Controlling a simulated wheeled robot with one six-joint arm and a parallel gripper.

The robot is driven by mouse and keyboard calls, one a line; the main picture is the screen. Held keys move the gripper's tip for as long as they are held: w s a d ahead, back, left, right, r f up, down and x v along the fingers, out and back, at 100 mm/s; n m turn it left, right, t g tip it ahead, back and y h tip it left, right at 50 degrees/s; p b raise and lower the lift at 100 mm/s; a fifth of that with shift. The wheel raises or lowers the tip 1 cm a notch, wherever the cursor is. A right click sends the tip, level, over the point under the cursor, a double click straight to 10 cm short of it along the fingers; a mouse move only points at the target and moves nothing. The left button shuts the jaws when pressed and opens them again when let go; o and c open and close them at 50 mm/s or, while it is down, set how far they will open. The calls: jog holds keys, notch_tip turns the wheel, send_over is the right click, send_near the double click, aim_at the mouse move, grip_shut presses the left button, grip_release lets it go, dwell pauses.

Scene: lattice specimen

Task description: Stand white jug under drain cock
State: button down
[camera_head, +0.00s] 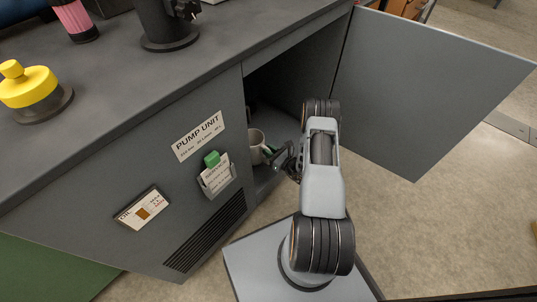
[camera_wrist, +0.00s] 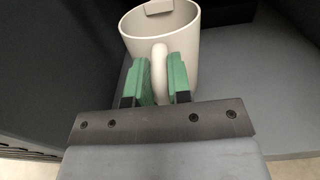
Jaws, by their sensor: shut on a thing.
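The white jug (camera_head: 256,146) is upright inside the open cabinet, in the left part of the opening in the head view. In the wrist view the jug (camera_wrist: 181,40) is close, with its rim up and its handle toward me. My gripper (camera_wrist: 164,78) has its green fingers on both sides of the handle and is shut on it. In the head view my gripper (camera_head: 271,152) reaches into the cabinet from the right. I cannot tell whether the jug's base touches the cabinet floor. No drain cock can be made out clearly.
The cabinet door (camera_head: 425,90) stands open on the right. A yellow-topped object (camera_head: 28,86) stands on the worktop. Cabinet floor (camera_wrist: 250,75) is clear right of the jug.

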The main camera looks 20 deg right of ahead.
jog(key=shift+f, duration=0.65)
jog(key=c, duration=1.1)
grip_release()
jog(key=shift+o, duration=0.2)
jog(key=shift+s+d+r, duration=0.1)
jog(key=shift+s+r, duration=0.1)
jog(key=p+v, duration=0.2)
jog(key=v, duration=0.9)
jog(key=shift+s+p, duration=0.3)
jog(key=shift+p, duration=0.05)
jog(key=shift+d, duration=0.1)
